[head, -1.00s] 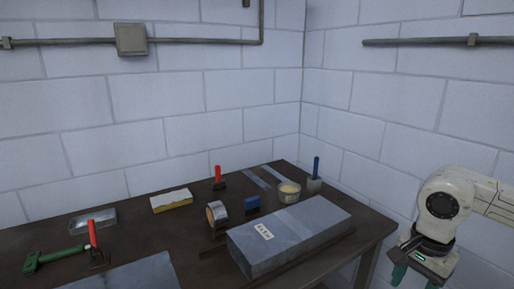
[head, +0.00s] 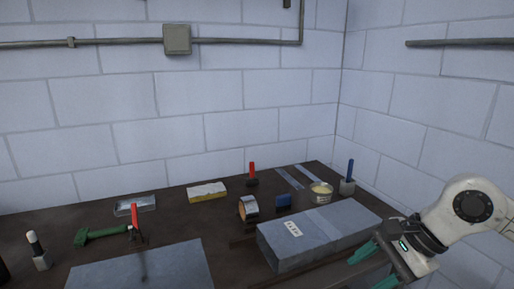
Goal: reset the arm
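My gripper (head: 376,266) is at the lower right of the head view, at the end of my white arm. Its two green fingers point left and are spread apart, with nothing seen between them. It is near the right front side of a grey sheet-metal duct (head: 318,236) with a white label, which lies on the dark table (head: 228,236). I cannot tell whether the gripper touches the duct or is only in front of it. Part of the lower finger is cut off by the picture's bottom edge.
A flat metal sheet (head: 150,270) lies at the front. A green tool (head: 95,236), red-handled tools (head: 252,174), a tape roll (head: 249,208), a blue block (head: 283,202), a tub (head: 321,192), a blue-handled tool (head: 348,178) and a yellow-white block (head: 207,191) stand about. Walls close the back and right.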

